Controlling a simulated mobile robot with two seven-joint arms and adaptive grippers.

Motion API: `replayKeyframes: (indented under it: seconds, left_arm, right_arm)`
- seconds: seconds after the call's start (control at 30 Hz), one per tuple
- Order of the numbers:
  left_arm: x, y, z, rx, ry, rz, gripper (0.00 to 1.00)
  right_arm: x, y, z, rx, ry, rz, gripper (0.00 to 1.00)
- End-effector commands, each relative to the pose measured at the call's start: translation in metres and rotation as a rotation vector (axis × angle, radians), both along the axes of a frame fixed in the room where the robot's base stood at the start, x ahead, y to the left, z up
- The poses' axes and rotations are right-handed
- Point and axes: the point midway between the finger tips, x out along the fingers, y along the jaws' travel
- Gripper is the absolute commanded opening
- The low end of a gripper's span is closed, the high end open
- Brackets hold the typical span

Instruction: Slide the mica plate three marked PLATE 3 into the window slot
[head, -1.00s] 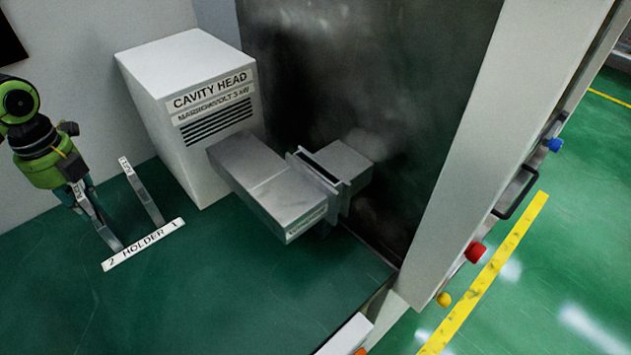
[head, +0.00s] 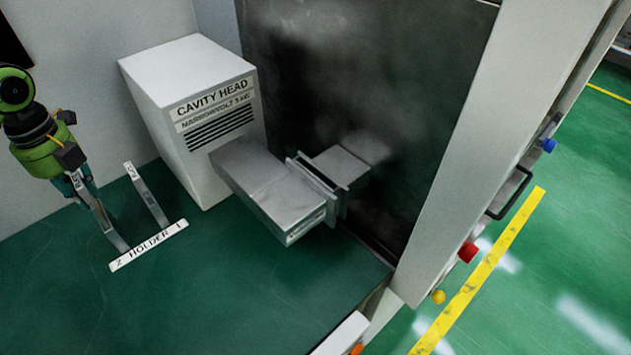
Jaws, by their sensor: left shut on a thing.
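My left gripper (head: 82,188) comes in from the left and is shut on the top of a thin grey plate (head: 108,224). That plate stands nearly on edge at the "2" end of the holder, and no marking on it can be read. A second thin plate (head: 151,200) stands at the "1" end, with a small white tag on top too small to read. The holder's white label strip (head: 149,245) reads "2 HOLDER 1". The window slot (head: 316,178) appears as a narrow gap between upright flanges on the grey waveguide. My right gripper is out of view.
The white cavity head box (head: 190,110) stands behind the waveguide (head: 268,190). A dark cabinet panel (head: 400,90) rises to the right. The green bench top (head: 220,290) is clear in front. Red (head: 467,252) and yellow (head: 438,297) knobs sit on the cabinet's side.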

Motion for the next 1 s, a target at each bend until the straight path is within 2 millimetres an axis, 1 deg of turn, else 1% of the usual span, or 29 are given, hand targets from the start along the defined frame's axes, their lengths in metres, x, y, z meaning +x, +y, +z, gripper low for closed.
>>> replayKeyframes:
  seconds: [0.03, 0.5, 0.87, 1.0]
  left_arm:
    - [0.002, -0.001, 0.006, -0.004, -0.011, -0.002, 0.00]
    - [0.002, -0.001, 0.024, -0.003, -0.008, -0.002, 0.00]
    - [0.001, -0.001, 0.024, -0.002, -0.006, -0.001, 0.00]
    - [0.001, -0.001, 0.025, -0.002, -0.004, -0.001, 0.00]
  right_arm:
    - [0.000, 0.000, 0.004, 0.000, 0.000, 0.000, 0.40]
    - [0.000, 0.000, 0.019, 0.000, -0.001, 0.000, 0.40]
    - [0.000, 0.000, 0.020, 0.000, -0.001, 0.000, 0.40]
    - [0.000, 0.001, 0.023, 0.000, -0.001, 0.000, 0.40]
